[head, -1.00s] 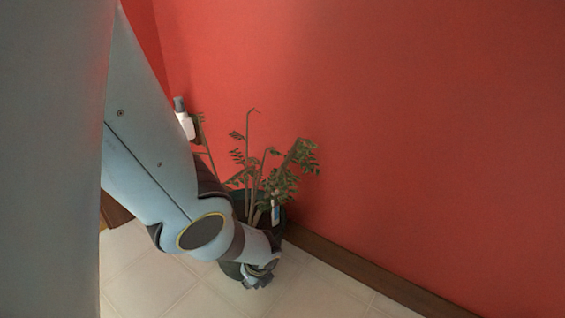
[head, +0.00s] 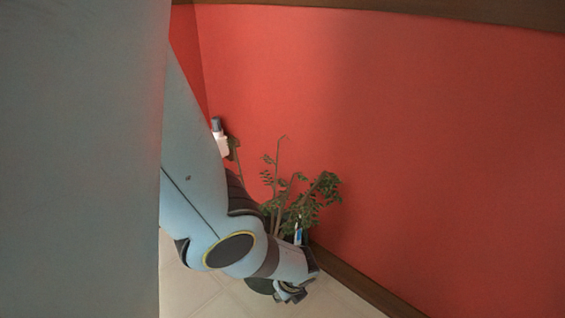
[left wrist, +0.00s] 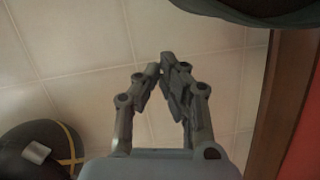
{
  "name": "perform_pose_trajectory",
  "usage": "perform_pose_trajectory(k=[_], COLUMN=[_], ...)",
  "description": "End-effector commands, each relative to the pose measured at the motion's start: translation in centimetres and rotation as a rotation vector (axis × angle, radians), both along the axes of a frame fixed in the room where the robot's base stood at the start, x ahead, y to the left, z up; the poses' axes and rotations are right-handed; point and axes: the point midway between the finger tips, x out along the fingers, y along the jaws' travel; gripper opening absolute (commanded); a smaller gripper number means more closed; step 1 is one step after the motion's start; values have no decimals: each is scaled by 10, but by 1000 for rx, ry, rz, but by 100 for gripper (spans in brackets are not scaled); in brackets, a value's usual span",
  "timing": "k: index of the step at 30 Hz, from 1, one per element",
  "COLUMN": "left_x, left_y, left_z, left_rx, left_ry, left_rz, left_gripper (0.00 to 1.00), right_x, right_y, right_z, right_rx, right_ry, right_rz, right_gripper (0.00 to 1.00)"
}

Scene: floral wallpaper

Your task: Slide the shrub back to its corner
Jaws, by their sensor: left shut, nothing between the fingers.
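The shrub (head: 325,188) is a leafy green plant with thin stems in a dark pot, standing by the red wall in the head view. A small white and blue tag (head: 298,232) hangs among its stems. My left arm hides most of the pot. In the left wrist view a dark rounded edge, apparently the pot (left wrist: 255,8), shows at the top right. My left gripper (head: 292,294) is low in front of the pot; it also shows in the left wrist view (left wrist: 162,66), shut and empty, apart from the pot edge. My right gripper is not in view.
Red walls (head: 430,140) meet in a corner behind my arm. A brown baseboard (head: 358,283) runs along the right wall's foot. A white object with a grey top (head: 220,142) is near the corner.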

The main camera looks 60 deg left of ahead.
Motion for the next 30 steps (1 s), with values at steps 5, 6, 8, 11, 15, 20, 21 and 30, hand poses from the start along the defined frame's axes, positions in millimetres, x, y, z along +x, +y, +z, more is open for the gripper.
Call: perform_pose_trajectory(k=[5,6,8,11,15,20,21,30], left_x=[0,-1,-1,-2,-2,-11,-20,-117], left_y=[-4,-4,-5,-5,-5,-7,-8,-43], left_z=[14,15,15,14,14,11,9,15], left_rx=[-1,0,0,0,0,-2,-3,-36], left_ry=[1,1,2,4,4,7,9,-35], left_rz=[1,1,1,1,1,7,13,207], left_gripper=[0,0,0,0,0,20,25,49], right_x=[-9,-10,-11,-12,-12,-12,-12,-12], right_y=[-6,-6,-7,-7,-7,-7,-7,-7], right_z=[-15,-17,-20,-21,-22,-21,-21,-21], right_rx=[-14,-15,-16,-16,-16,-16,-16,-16], right_ry=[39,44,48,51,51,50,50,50], right_rz=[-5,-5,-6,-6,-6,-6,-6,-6], right_gripper=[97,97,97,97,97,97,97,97])
